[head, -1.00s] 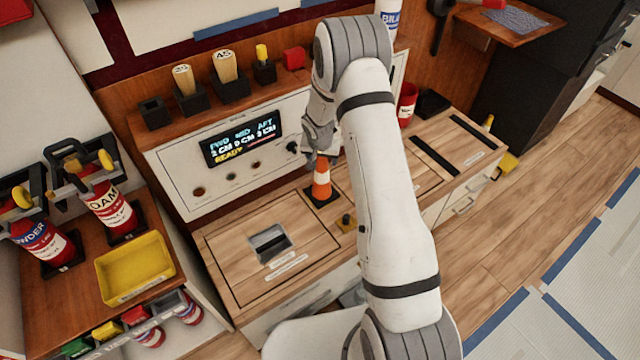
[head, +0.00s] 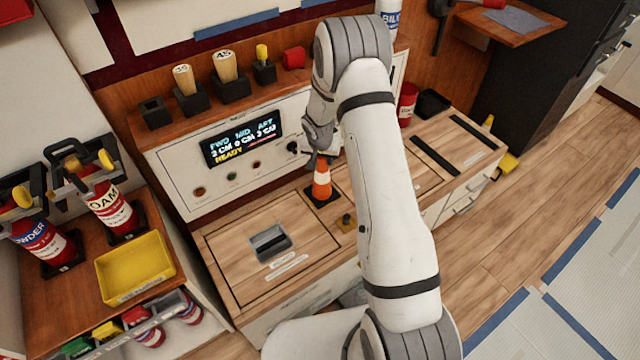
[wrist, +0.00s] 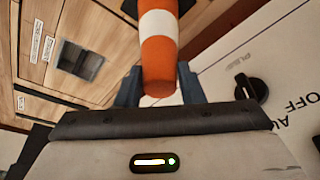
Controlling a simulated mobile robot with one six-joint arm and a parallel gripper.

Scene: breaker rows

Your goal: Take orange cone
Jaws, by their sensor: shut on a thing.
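The orange cone (head: 321,184) with a white band stands upright on its dark base on the wooden counter, below the display panel. My gripper (head: 322,158) is at its top, coming from above. In the wrist view the cone (wrist: 158,45) lies between the two dark fingers of my gripper (wrist: 158,88), which are shut on its orange tip. The cone's base is out of the wrist view. In the head view my arm hides part of the counter to the right of the cone.
A control panel with a lit display (head: 242,142) and knobs stands close behind the cone. A recessed grey latch (head: 270,243) lies to the left. A yellow tray (head: 135,270) sits on the left shelf.

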